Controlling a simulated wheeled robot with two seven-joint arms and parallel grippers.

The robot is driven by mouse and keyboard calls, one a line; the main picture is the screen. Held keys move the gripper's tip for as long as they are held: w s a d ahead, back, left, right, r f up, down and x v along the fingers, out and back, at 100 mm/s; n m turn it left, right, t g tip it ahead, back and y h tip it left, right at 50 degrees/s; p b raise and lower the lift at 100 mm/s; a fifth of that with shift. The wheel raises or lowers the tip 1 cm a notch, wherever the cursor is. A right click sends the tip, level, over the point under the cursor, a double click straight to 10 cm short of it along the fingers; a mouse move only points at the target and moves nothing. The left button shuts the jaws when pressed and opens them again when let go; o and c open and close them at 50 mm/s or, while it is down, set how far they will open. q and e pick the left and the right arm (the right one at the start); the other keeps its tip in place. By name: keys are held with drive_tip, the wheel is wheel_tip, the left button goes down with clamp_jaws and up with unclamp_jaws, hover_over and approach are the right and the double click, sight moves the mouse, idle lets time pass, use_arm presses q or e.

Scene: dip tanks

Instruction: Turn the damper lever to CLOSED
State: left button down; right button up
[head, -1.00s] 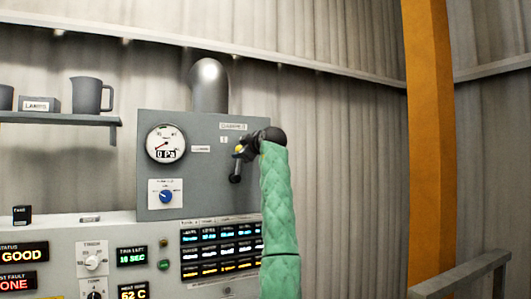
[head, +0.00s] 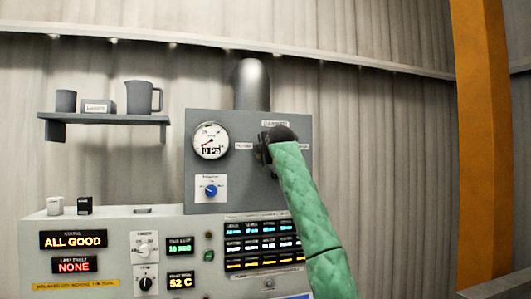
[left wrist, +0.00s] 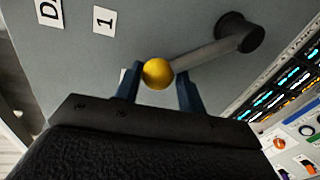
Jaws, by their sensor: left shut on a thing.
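The damper lever is a grey bar with a yellow ball knob (left wrist: 158,73) on its end. In the left wrist view its bar (left wrist: 205,54) runs up and right from the knob to a dark pivot (left wrist: 238,32) on the grey box. My left gripper (left wrist: 158,88) has its two blue fingers on either side of the lever's knob end and is shut on it. In the head view the left gripper (head: 263,150) covers most of the lever against the grey damper box (head: 230,185). My right gripper is not in view.
A round gauge (head: 210,141) reading 0 Pa and a blue knob (head: 211,190) sit on the box. Below is a control panel (head: 110,225) with lit displays. An orange post (head: 488,150) stands at right.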

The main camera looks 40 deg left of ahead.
use_arm(q)
drive_tip(key=shift+s+a+f+n, duration=0.1)
drive_tip(key=shift+s+f+n, duration=0.05)
drive_tip(key=shift+f+n, duration=0.2)
idle(0.3)
drive_tip(key=c, duration=0.9)
unclamp_jaws()
drive_tip(key=shift+o, duration=0.2)
